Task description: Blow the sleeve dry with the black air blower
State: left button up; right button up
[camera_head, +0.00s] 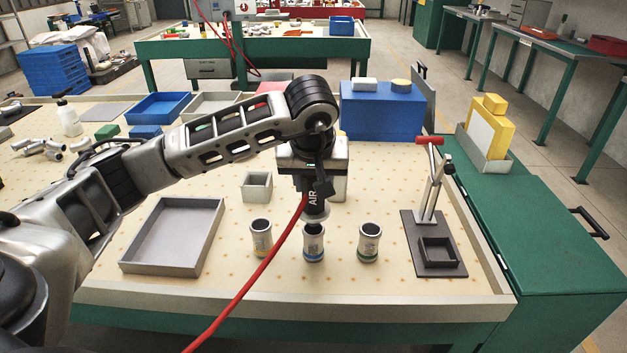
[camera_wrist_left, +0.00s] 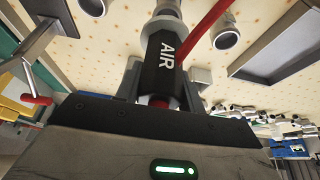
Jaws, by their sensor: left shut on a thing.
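My left gripper (camera_head: 312,178) reaches in from the left and is shut on the black air blower (camera_head: 313,203), lettered AIR. The blower hangs upright, nozzle down, with a red hose. It also shows between the fingers in the left wrist view (camera_wrist_left: 166,66). Three metal sleeves stand in a row: one with a yellow band (camera_head: 261,240), one with a blue band (camera_head: 313,245) and one with a green band (camera_head: 369,245). The blower is directly over the blue-banded sleeve; its tip overlaps the sleeve's mouth, so I cannot tell whether they touch. My right gripper is not in view.
A shallow grey tray (camera_head: 165,268) lies at left, a small grey box (camera_head: 257,186) behind the sleeves. A dark stand with a red-handled clamp (camera_head: 432,200) is at right. A blue box (camera_head: 383,112) stands behind. The red hose (camera_head: 262,270) crosses the table front.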

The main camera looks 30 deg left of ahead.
aim_at(313, 199)
pick_arm(q)
jog(key=shift+f+b, duration=0.55)
jog(key=shift+f, duration=0.1)
jog(key=shift+f+b, duration=1)
jog(key=shift+f, duration=0.2)
dwell(0.5)
dwell(0.3)
jog(key=shift+s+f, duration=0.1)
dwell(2.3)
